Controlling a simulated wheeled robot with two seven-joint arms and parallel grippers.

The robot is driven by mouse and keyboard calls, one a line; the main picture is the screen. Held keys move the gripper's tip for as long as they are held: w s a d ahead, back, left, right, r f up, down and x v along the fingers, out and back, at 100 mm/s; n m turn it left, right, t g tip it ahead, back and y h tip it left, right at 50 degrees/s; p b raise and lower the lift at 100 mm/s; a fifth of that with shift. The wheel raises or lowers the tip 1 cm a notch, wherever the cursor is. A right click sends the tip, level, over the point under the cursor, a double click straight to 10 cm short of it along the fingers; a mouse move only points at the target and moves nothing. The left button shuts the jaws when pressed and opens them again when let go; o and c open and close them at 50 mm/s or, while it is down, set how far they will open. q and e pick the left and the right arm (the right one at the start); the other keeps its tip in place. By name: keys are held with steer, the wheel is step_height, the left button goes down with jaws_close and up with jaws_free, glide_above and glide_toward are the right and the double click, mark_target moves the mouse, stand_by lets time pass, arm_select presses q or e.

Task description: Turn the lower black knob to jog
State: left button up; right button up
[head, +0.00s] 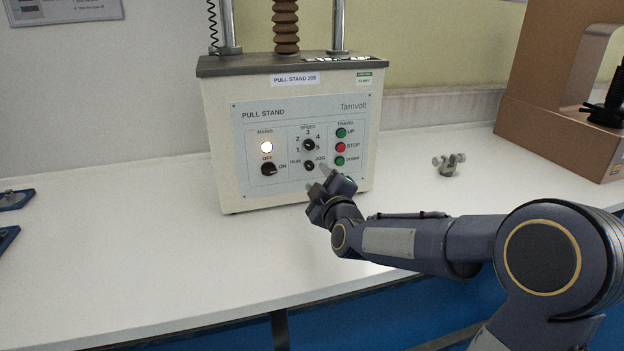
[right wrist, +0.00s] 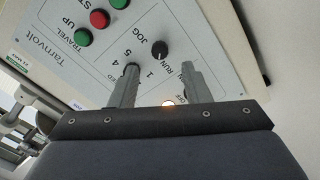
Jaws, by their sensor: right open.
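The lower black knob (head: 309,165) is on the front panel of the pull stand (head: 215,130), between the RUN and JOG labels. I cannot clearly read its pointer. My right gripper (head: 322,178) is in front of the panel's lower right part, just beside the knob. In the right wrist view the gripper (right wrist: 160,67) is open and empty. There the knob (right wrist: 160,48) shows beyond the fingertips, in line with the gap between them. It does not appear gripped. My left gripper is not in view.
The speed knob (head: 309,145) is just above, the mains knob (head: 268,169) to the left under a lit lamp (head: 267,147). Green and red travel buttons (head: 341,147) are at right. A small metal fixture (head: 448,164) and brown box (head: 545,140) stand further right. The left bench is mostly clear.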

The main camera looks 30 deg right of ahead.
mark_target(310, 167)
steer(key=x, duration=0.6)
steer(key=shift+s, duration=0.1)
jaws_close()
